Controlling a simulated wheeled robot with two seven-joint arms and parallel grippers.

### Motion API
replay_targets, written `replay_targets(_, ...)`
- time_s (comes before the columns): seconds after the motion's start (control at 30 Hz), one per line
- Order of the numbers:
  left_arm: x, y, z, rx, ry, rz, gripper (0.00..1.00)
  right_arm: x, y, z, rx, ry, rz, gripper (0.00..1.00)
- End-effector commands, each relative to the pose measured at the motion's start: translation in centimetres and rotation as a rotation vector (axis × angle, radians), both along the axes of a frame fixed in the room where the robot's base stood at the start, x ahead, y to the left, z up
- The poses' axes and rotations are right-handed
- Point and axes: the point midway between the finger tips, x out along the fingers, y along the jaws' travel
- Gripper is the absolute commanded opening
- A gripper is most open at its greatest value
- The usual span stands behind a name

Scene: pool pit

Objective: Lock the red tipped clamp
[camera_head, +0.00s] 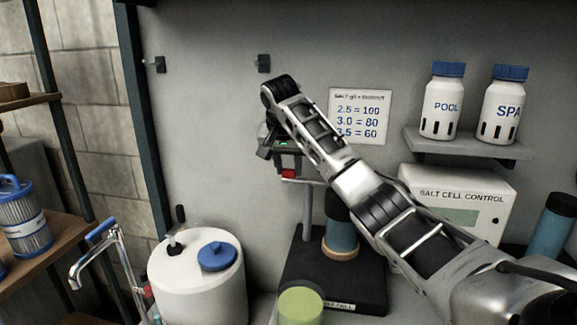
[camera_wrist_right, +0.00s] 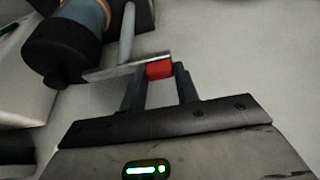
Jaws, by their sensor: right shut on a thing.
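The clamp's red tip (camera_head: 288,175) shows just below my right gripper (camera_head: 285,167) in the head view. In the right wrist view, the red tip (camera_wrist_right: 159,70) is at the end of a flat metal lever (camera_wrist_right: 112,71) and sits between the two fingers of my right gripper (camera_wrist_right: 160,84). The fingers are closed on it. An upright grey rod (camera_head: 307,205) rises from a black base (camera_head: 350,290); it also shows in the wrist view (camera_wrist_right: 127,35). A black-capped teal cylinder (camera_head: 341,236) stands by the rod. My arm hides part of the clamp. My left gripper is out of view.
A white tank (camera_head: 195,285) with a blue cap (camera_head: 217,256) stands left of the base. A green-topped container (camera_head: 300,305) is in front. A salt cell control box (camera_head: 465,205) and a shelf (camera_head: 470,145) with two bottles are at right. A tap (camera_head: 95,250) is at left.

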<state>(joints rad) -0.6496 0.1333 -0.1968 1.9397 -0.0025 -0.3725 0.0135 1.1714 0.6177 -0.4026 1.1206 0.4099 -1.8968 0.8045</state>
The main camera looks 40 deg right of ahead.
Motion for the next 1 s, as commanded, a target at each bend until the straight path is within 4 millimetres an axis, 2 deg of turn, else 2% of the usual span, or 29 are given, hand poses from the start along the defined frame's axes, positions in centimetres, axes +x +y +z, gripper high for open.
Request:
replay_targets(0.17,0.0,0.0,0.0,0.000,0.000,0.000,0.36,0.1,-0.1,0.3,-0.002,-0.007,-0.003,0.08)
replay_targets(0.2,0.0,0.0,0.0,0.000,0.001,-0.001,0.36,0.1,-0.1,0.3,-0.002,-0.007,-0.003,0.34)
replay_targets(0.27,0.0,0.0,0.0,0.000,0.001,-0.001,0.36,0.0,-0.1,0.2,-0.002,-0.007,-0.003,0.50)
replay_targets(0.3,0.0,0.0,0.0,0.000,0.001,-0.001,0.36,0.0,-0.1,0.2,-0.001,-0.007,-0.003,0.53)
replay_targets(0.67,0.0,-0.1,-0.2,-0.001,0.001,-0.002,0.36,-0.1,0.2,0.6,-0.001,-0.005,-0.001,0.53)
replay_targets(0.77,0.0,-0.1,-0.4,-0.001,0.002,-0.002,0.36,-0.3,0.6,1.9,0.000,-0.008,0.000,0.53)
replay_targets(0.93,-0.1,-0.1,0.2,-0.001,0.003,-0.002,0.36,-1.4,1.5,5.9,-0.006,-0.009,-0.003,0.53)
replay_targets(1.0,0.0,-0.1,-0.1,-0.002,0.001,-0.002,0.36,-1.5,1.8,6.5,-0.008,-0.011,0.000,0.53)
